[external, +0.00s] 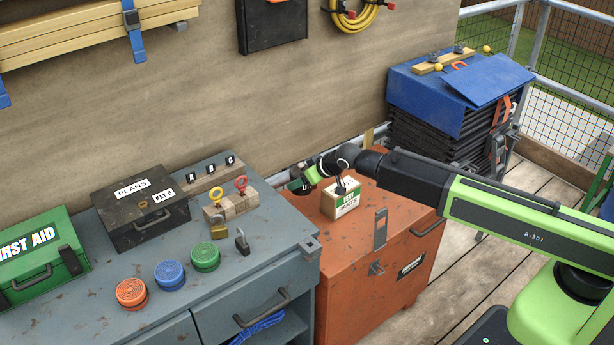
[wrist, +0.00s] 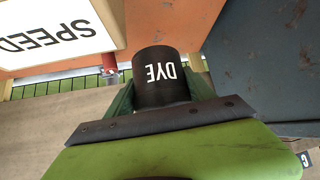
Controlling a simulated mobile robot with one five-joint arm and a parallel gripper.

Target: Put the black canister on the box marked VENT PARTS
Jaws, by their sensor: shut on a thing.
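A black canister marked DYE (wrist: 158,82) sits between my gripper's dark green fingers (wrist: 160,100) in the wrist view, its lettering upside down. My gripper (external: 300,180) is shut on it. The tan box stands on the chest. Its green and white label is too small to read surely, and I cannot make out VENT PARTS anywhere.
The orange chest (external: 345,262) stands beside the grey workbench (external: 250,262). On the bench are a black PLANS case (external: 140,210), a green first aid box (external: 40,255) and coloured round tins (external: 170,273). A white panel reading SPEED (wrist: 55,38) is close at upper left in the wrist view.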

